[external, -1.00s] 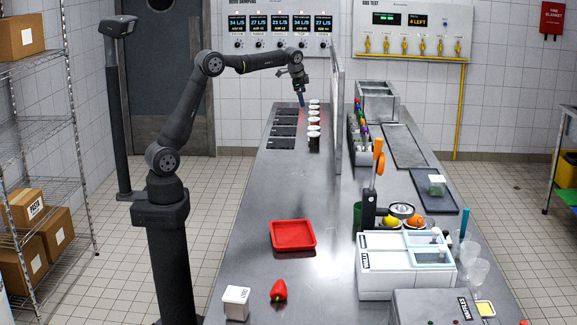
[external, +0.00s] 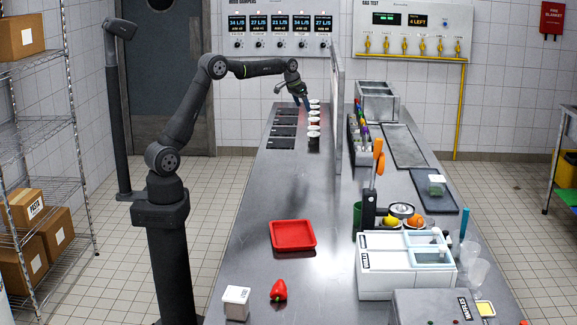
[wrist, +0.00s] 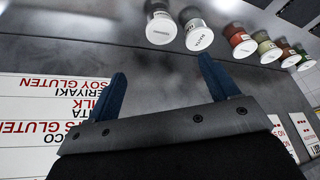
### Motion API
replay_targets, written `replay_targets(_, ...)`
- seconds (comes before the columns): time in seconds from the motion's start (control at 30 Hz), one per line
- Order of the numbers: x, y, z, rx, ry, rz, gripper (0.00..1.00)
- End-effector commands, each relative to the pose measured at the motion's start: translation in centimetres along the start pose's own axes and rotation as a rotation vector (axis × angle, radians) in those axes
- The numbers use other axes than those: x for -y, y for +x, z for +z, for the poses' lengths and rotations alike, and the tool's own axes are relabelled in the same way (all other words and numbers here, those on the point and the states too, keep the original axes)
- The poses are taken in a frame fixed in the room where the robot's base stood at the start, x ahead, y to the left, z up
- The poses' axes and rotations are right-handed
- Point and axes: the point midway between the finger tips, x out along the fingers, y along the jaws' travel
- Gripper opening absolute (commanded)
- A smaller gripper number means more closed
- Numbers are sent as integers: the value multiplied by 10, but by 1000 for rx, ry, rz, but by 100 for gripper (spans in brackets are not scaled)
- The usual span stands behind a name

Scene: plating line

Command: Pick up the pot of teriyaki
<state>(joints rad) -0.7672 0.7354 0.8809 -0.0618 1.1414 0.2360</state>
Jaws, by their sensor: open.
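My gripper (external: 302,101) is at the far end of the steel counter, beside the far end of a row of lidded pots (external: 313,135). In the wrist view my gripper (wrist: 161,72) has its two blue fingers apart with nothing between them. Beyond the fingers stand a pale pot (wrist: 160,28), another pale pot (wrist: 199,36), a red-brown pot (wrist: 240,42), a green pot (wrist: 266,50) and more brownish pots (wrist: 288,56). Their labels are too small to read surely, so I cannot tell which holds teriyaki.
A white allergen board (wrist: 40,130) listing teriyaki shows in the wrist view. Dark panels (external: 284,132) lie left of the pots, and an upright divider (external: 338,120) stands right of them. A red tray (external: 293,236) and red pepper (external: 278,291) are nearer, with bare counter between.

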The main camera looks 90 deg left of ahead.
Motion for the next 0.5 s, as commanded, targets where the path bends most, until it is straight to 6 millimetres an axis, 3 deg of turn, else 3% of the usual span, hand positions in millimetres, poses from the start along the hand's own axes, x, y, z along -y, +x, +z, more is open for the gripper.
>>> replay_targets(0.17,2,23,0,-2,-51,13,79)
replay_targets(0.5,2,96,0,-2,-47,12,79)
